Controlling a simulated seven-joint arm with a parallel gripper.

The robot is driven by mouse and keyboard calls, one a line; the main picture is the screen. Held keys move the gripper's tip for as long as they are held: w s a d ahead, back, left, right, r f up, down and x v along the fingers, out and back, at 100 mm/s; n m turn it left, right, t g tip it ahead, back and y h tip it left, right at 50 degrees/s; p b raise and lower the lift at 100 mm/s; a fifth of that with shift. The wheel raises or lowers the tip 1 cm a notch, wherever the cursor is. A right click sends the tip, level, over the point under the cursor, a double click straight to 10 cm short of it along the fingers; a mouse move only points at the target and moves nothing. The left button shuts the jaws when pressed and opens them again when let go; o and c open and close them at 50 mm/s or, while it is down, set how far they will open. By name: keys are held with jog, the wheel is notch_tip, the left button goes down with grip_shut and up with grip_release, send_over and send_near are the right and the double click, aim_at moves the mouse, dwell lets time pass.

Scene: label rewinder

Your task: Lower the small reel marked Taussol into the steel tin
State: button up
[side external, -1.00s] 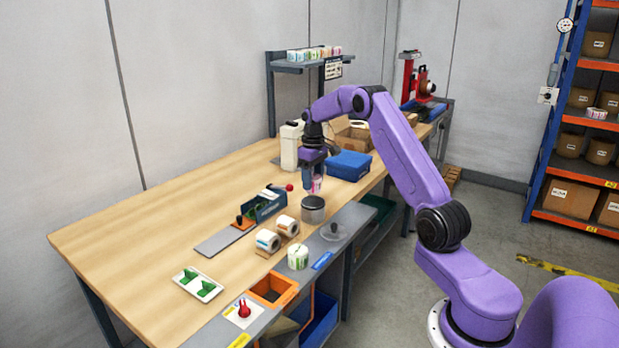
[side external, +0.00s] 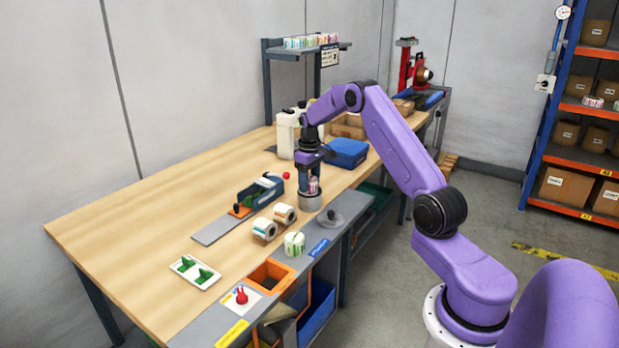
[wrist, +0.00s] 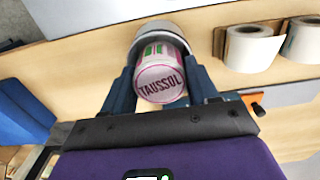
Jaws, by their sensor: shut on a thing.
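The small reel (wrist: 160,82), white and pink with green marks, shows the word TAUSSOL in the wrist view. My gripper (wrist: 161,68) is shut on it, with one dark finger on each side. The steel tin (side external: 311,203) stands on the table directly below the reel in the side view. In the wrist view the tin's pale rim (wrist: 165,27) shows behind the reel's far end. The reel (side external: 314,186) is at the tin's mouth; I cannot tell how much of it is inside. The fingers hide part of the reel.
A grey knobbed disc (side external: 330,218) lies right of the tin. Two label rolls (side external: 275,222) sit in front-left, near a blue dispenser (side external: 262,193). A blue box (side external: 346,153) and a white canister (side external: 287,135) stand behind. The left of the wooden table (side external: 130,220) is clear.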

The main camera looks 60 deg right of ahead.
dwell(0.3)
jog(key=o, duration=0.9)
jog(key=shift+c, duration=0.2)
notch_tip(320, 180, up, 17)
jog(key=shift+r, duration=0.15)
